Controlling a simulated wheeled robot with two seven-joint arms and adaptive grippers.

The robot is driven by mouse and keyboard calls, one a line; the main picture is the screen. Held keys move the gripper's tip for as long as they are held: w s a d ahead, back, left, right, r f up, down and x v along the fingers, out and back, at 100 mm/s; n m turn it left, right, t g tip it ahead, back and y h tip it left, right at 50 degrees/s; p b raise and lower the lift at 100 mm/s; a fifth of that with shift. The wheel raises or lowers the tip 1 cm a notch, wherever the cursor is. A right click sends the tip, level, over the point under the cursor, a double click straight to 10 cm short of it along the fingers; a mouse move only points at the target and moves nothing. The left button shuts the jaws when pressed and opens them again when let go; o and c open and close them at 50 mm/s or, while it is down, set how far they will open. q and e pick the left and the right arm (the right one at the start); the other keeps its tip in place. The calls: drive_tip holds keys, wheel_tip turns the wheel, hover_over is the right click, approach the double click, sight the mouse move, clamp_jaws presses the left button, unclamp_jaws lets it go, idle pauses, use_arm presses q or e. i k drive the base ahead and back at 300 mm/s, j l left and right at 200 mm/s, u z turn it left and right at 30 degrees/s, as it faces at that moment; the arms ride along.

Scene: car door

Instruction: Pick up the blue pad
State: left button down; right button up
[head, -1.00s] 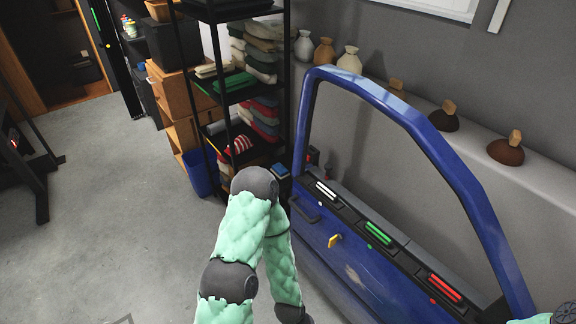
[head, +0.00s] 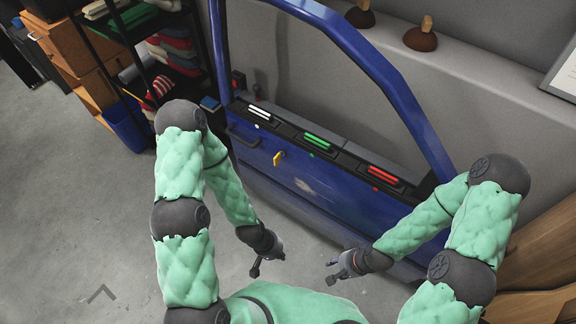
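A small blue pad-like item (head: 210,103) is at the left end of the blue car door (head: 330,205), beside the black shelf. It is small in view, and I cannot tell exactly what it rests on. My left gripper (head: 267,265) is low in front of the door, apart from the pad, with its fingers spread and nothing between them. My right gripper (head: 331,271) is to its right, also low in front of the door, with fingers spread and empty.
White (head: 259,112), green (head: 318,140) and red (head: 382,174) strips lie in trays along the door. A yellow handle (head: 278,158) sticks out from it. A blue bin (head: 126,128) stands by the black shelf (head: 105,30). Grey floor (head: 95,220) is open at left.

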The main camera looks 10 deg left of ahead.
sight(211, 106)
drive_tip(key=i+j+z, duration=0.15)
drive_tip(key=j, duration=0.45)
drive_tip(key=i+j+z, duration=0.15)
drive_tip(key=j, duration=0.45)
drive_tip(key=i+j+z, duration=0.15)
drive_tip(key=j, duration=0.5)
drive_tip(key=i+j+z, duration=0.15)
drive_tip(key=j, duration=0.5)
drive_tip(key=i, duration=0.1)
